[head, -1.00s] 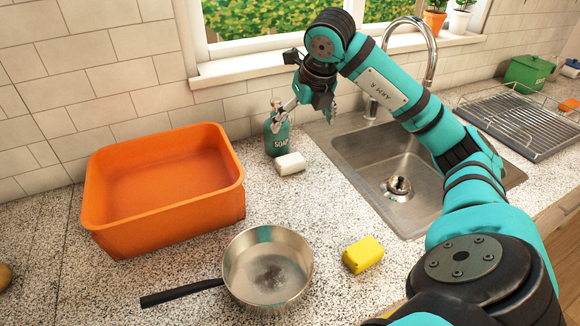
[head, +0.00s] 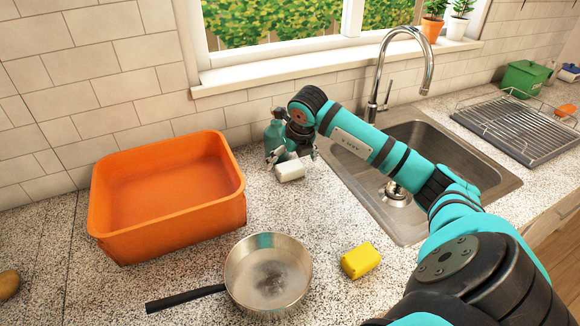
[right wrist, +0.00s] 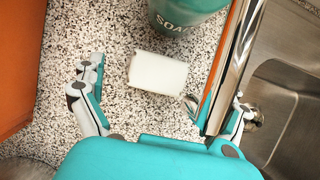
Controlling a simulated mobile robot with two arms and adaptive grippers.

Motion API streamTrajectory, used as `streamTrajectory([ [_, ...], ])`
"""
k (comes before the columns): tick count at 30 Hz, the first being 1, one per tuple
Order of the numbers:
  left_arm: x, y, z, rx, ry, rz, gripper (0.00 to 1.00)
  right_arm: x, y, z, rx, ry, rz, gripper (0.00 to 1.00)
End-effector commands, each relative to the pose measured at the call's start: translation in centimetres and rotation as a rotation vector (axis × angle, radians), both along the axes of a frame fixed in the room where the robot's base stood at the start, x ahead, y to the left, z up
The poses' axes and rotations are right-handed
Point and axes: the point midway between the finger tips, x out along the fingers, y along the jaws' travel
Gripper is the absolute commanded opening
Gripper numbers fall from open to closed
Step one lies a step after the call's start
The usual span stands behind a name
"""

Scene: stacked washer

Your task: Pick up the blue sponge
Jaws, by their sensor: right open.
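I see no blue sponge in either view. A white block (head: 290,170), like a soap bar or pale sponge, lies on the speckled counter in front of the teal soap bottle (head: 278,135). A yellow sponge (head: 360,260) lies to the right of the pan. My right gripper (head: 293,155) is open just above the white block, its fingers on either side. In the right wrist view the white block (right wrist: 157,73) lies ahead of and between the spread fingers, with nothing gripped. My left gripper is not in view.
An orange tub (head: 170,240) stands at the left and a steel pan (head: 268,272) at front centre. The sink (head: 405,205) with its tall faucet (head: 376,85) lies to the right. A dish rack (head: 520,130) is farther right. Counter is clear between the tub and white block.

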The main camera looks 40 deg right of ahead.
Motion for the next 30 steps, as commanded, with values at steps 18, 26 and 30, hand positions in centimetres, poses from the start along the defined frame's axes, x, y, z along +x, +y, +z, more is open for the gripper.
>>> streamTrajectory([
  [18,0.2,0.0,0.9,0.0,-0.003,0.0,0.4,1.1,-0.4,-2.4,0.0,0.0,0.001,0.82],
  [26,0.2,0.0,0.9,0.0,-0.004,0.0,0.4,1.2,-0.4,-2.4,-0.001,-0.001,0.001,0.54],
  [30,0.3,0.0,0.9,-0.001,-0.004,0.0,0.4,1.2,-0.4,-2.4,-0.001,-0.001,0.001,0.51],
])
